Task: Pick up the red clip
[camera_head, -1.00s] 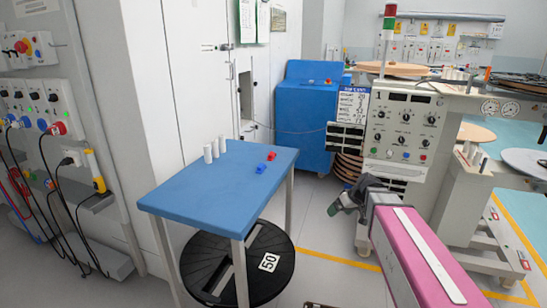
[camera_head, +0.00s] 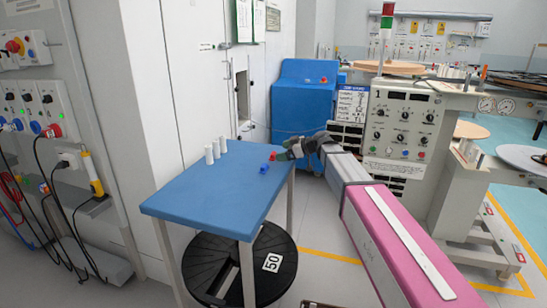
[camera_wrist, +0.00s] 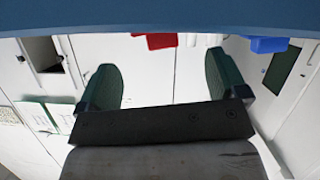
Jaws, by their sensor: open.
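The red clip (camera_head: 272,156) lies near the right edge of the blue table (camera_head: 215,190). A blue clip (camera_head: 265,168) lies just in front of it. My gripper (camera_head: 284,153) is at the table's right edge, beside the red clip. In the wrist view, which appears upside down, my gripper (camera_wrist: 163,82) is open and empty. The red clip (camera_wrist: 160,40) shows beyond the fingertips, roughly between the fingers sideways. The blue clip (camera_wrist: 267,45) is off to the right, outside the fingers. No contact with a clip is visible.
Several white cylinders (camera_head: 216,150) stand farther back on the table. A black disc marked 50 (camera_head: 215,262) is under the table. A blue cabinet (camera_head: 300,105) and a grey control panel (camera_head: 400,125) stand behind. The left part of the tabletop is clear.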

